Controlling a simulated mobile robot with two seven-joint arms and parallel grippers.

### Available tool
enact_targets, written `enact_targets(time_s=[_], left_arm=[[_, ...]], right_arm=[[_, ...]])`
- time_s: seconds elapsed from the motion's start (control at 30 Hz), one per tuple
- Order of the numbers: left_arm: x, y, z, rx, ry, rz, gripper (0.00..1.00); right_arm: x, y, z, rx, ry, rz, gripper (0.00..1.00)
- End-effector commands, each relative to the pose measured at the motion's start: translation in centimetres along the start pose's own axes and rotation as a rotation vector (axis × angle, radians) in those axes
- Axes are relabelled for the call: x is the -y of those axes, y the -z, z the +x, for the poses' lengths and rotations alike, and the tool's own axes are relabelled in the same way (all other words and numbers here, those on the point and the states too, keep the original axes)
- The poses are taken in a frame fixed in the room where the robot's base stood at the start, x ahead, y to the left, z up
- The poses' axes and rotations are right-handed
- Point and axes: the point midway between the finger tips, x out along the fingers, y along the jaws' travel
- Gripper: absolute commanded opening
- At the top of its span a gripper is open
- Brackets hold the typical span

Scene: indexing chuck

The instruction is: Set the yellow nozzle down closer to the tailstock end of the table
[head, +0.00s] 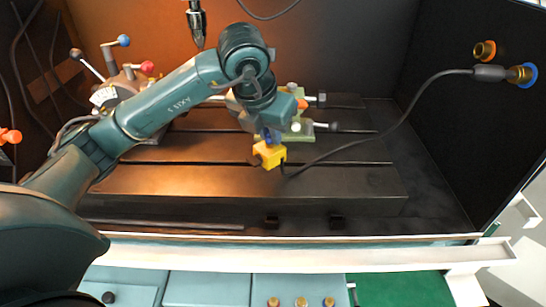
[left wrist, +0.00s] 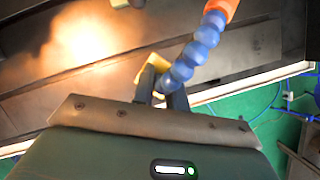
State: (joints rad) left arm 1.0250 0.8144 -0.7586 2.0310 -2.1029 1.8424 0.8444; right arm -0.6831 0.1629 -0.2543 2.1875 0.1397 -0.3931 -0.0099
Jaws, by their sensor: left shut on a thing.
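My left gripper (head: 270,138) is shut on the yellow nozzle (head: 268,155), over the right-hand part of the dark slotted table (head: 200,183). The nozzle has a yellow block at the bottom, blue ball segments and an orange tip. In the left wrist view the blue segments (left wrist: 190,58) rise past my fingers, and the yellow block (left wrist: 150,69) shows in part beyond them. I cannot tell whether the block touches the table. The green tailstock (head: 302,130) stands just behind and right of the nozzle, partly hidden by my wrist. My right gripper is out of view.
A black hose (head: 385,130) runs from near the yellow block to a fitting (head: 520,74) on the right wall. A grey indexing unit with lever knobs (head: 118,88) stands at the table's left. A spindle (head: 196,22) hangs above. The table's right front is clear.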

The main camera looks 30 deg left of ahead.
Motion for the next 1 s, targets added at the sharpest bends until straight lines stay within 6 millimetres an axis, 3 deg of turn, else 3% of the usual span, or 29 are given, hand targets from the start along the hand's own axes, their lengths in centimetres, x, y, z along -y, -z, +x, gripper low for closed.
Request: enact_targets(time_s=[0.43,0.83,0.87,1.0], left_arm=[[0.1,1.8,4.3,0.001,0.0,-0.001,0.0],[0.1,2.0,5.0,0.005,0.0,-0.001,0.0],[0.1,2.0,5.0,0.001,0.0,0.0,0.16],[0.1,2.0,4.9,0.001,0.0,0.0,0.27]], right_arm=[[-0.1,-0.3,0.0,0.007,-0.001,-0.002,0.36],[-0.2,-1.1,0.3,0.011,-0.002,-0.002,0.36],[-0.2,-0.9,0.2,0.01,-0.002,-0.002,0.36],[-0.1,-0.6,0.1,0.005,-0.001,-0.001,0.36]])
